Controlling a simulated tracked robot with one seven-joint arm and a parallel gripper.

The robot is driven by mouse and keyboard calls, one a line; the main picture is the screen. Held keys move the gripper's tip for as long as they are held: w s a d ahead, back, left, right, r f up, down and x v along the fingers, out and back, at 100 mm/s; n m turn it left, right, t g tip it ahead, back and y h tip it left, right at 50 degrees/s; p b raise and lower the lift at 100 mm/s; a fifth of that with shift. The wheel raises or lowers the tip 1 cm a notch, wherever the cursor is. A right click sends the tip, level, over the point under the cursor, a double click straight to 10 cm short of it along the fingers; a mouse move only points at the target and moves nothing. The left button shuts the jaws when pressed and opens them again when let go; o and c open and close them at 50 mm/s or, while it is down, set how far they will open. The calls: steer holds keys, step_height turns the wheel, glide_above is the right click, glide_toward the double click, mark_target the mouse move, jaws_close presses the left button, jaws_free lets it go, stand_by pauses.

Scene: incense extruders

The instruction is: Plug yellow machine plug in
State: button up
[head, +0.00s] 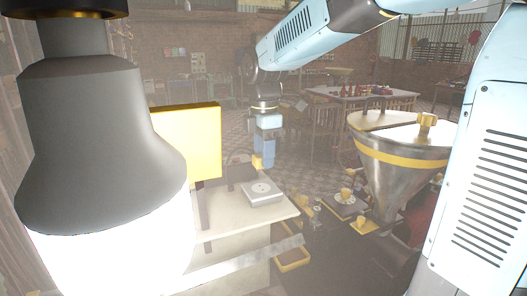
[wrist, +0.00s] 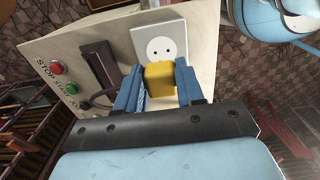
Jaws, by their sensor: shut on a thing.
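The yellow plug (wrist: 160,75) sits between the two blue fingers of my gripper (wrist: 160,88) in the wrist view. My gripper is shut on it. A pale square socket plate (wrist: 173,31) with a round white face and two dark holes lies just beyond the plug. The plug covers the plate's near edge, and both holes show, so it is not in them. In the head view my gripper (head: 262,160) hangs above the socket plate (head: 263,192) on the cream machine top (head: 226,215).
A dark handle (wrist: 98,65), a red stop button (wrist: 57,68) and a green start button (wrist: 71,89) are beside the socket. A big lamp (head: 90,140) fills the head view's left. A yellow panel (head: 188,140) and a metal hopper (head: 400,175) flank the gripper.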

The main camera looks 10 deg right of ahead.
mark_target(264, 187)
steer(key=shift+f, duration=2.5)
steer(key=shift+d+f, duration=0.1)
steer(key=shift+f, duration=0.45)
stand_by(0.8)
steer(key=o, duration=1.1)
steer(key=shift+c, duration=0.2)
step_height(264, 187, up, 14)
steer(key=shift+f, duration=0.15)
